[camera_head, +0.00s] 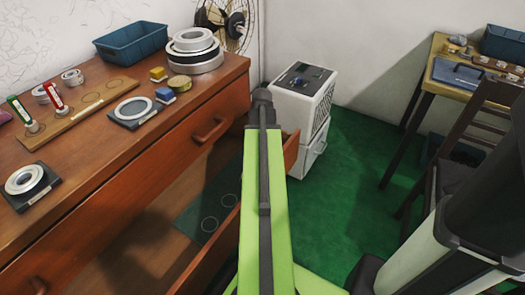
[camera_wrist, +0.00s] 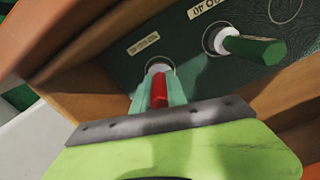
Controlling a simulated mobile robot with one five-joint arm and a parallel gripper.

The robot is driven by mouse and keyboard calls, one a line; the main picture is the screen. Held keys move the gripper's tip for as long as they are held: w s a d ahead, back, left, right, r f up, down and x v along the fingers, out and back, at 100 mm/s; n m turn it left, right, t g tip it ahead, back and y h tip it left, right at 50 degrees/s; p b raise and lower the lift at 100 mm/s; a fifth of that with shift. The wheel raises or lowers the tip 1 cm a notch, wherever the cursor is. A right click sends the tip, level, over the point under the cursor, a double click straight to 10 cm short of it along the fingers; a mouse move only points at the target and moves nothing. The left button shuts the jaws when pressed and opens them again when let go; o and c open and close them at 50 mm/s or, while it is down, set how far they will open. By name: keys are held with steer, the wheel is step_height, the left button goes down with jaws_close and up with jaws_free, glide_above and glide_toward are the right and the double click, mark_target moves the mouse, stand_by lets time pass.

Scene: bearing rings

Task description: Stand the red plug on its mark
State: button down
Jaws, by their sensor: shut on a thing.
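In the wrist view my gripper (camera_wrist: 160,85) is shut on the red plug (camera_wrist: 159,95), with a pale teal finger on each side of it. The plug's pale grey end (camera_wrist: 159,69) points down at the dark green mat (camera_wrist: 185,68) and lies at a thin drawn circle with a label beside it. I cannot tell whether it touches the mat. A green plug (camera_wrist: 255,49) with a white end is to the right, its end at another circle. In the head view my arm hides the gripper and the held plug; the mat (camera_head: 197,207) partly shows in the open drawer.
Wooden drawer walls (camera_wrist: 95,105) rise close around the gripper. Rings and a blue bin (camera_head: 132,44) stand behind. A white cabinet (camera_head: 300,95) stands beyond the drawer.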

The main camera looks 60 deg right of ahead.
steer(key=shift+f, duration=0.2)
steer(key=c, duration=1.3)
jaws_free()
steer(key=shift+o, duration=0.2)
step_height(320, 180, up, 18)
steer(key=p, duration=1.7)
steer(key=shift+f, duration=0.25)
steer(key=shift+s+f, duration=0.1)
